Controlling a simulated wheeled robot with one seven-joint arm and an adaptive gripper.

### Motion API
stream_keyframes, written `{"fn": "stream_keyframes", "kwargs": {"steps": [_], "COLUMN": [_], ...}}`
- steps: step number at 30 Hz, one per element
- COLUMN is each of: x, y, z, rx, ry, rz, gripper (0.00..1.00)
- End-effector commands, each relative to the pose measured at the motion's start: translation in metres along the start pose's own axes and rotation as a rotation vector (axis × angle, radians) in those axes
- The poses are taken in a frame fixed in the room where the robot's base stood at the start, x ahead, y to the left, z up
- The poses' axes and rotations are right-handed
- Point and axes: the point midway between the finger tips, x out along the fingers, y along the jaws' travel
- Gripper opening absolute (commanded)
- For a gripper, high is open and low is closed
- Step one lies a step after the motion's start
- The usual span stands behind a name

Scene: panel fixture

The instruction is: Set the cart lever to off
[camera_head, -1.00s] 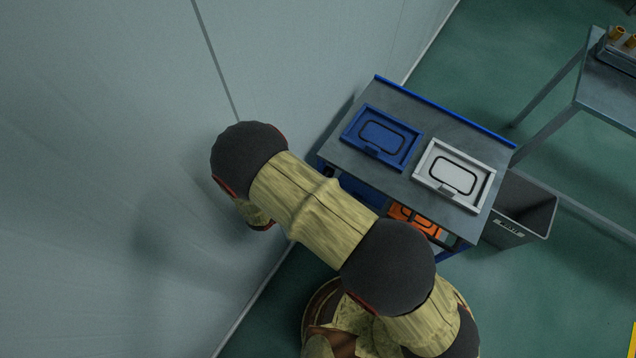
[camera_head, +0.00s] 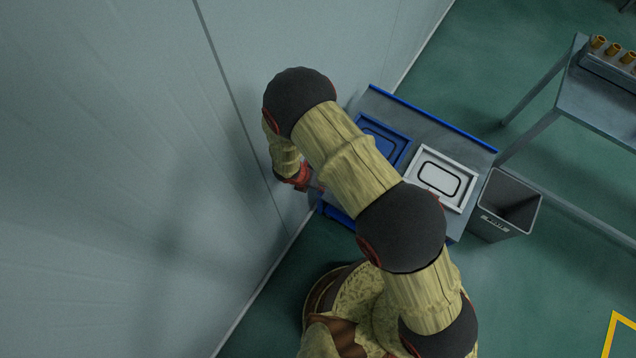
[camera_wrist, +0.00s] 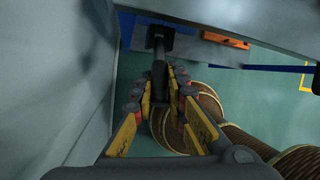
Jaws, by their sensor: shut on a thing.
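The cart (camera_head: 437,128) stands by the wall, with a grey top and a blue back edge. Its lever (camera_wrist: 159,56) shows in the wrist view as a dark bar running from a black mount on the cart's grey side into my jaws. My gripper (camera_wrist: 160,82) has its yellow fingers closed around the lever's near part. In the head view my arm covers the left side of the cart, and the lever is hidden there. The lever's off mark cannot be seen.
A blue tray (camera_head: 389,137) and a white tray (camera_head: 466,188) lie on the cart top. A grey bin (camera_head: 509,207) stands right of the cart. A workbench (camera_head: 590,100) is at the upper right. The wall (camera_head: 120,120) is close on the left of my arm.

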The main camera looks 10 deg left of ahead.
Motion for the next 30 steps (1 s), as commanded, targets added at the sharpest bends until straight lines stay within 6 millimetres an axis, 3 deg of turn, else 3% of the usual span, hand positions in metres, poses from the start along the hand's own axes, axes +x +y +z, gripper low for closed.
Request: {"fn": "stream_keyframes", "kwargs": {"steps": [14,15,25,30], "x": [-0.0004,-0.0004,-0.0002,-0.0002], "y": [0.0014,0.0013,0.0003,0.0001], "z": [0.0011,0.0012,0.0007,0.0005], "rx": [-0.003,-0.003,-0.002,-0.002], "ry": [0.011,0.011,0.011,0.012], "rz": [0.006,0.006,0.004,0.003], "gripper": [0.0,0.15,0.33,0.33]}}
